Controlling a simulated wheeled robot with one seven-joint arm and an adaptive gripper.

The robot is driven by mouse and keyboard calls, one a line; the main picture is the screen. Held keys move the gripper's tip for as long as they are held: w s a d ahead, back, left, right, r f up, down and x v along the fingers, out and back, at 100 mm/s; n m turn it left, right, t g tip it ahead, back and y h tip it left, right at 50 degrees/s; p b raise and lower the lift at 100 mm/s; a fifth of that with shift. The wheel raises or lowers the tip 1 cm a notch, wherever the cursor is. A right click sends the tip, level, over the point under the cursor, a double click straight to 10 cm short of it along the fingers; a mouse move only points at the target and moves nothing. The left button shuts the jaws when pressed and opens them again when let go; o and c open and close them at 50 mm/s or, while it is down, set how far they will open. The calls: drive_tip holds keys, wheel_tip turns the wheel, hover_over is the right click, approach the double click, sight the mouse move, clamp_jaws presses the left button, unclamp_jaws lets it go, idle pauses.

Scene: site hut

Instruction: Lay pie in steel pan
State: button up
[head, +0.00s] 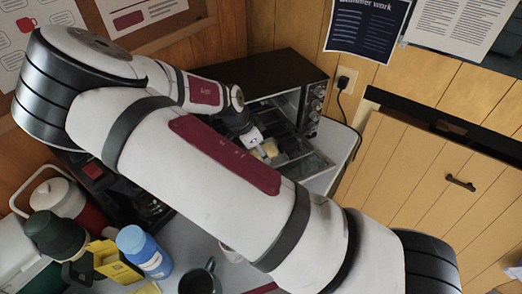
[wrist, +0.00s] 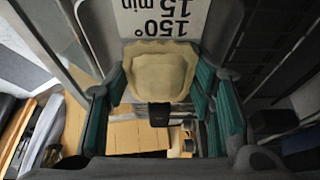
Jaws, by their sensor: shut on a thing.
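A pale, crimped-edge pie (wrist: 160,72) is held between the teal pads of my gripper (wrist: 160,92) in the wrist view. In the head view the pie (head: 269,149) is a small yellowish patch just beyond the white end of my gripper (head: 257,143). My gripper is shut on the pie, in front of the open toaster oven (head: 262,72).
The oven's glass door (head: 307,167) is folded down below the pie. A white card reading "150° 15 min" (wrist: 158,18) lies beyond the pie. A blue-lidded jar (head: 145,252), a yellow box (head: 116,262) and a dark mug (head: 201,280) crowd the near counter.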

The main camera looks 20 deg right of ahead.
drive_tip(key=shift+f, duration=0.1)
drive_tip(key=o, duration=0.9)
drive_tip(key=w+v, duration=0.1)
drive_tip(key=v, duration=1.1)
drive_tip(key=s+d+r+n+t+y, duration=0.2)
drive_tip(key=s+r+n, duration=0.6)
drive_tip(key=s+r, duration=0.3)
drive_tip(key=s+d+r+n+t+y, duration=0.2)
drive_tip(key=s+d+r+n, duration=0.1)
drive_tip(key=s+r+n, duration=0.5)
drive_tip(key=s+r, duration=0.3)
drive_tip(key=s, duration=0.4)
drive_tip(key=shift+s+r+n+y+p, duration=0.25)
drive_tip(key=shift+s+n+y+p, duration=0.05)
drive_tip(key=shift+s, duration=0.1)
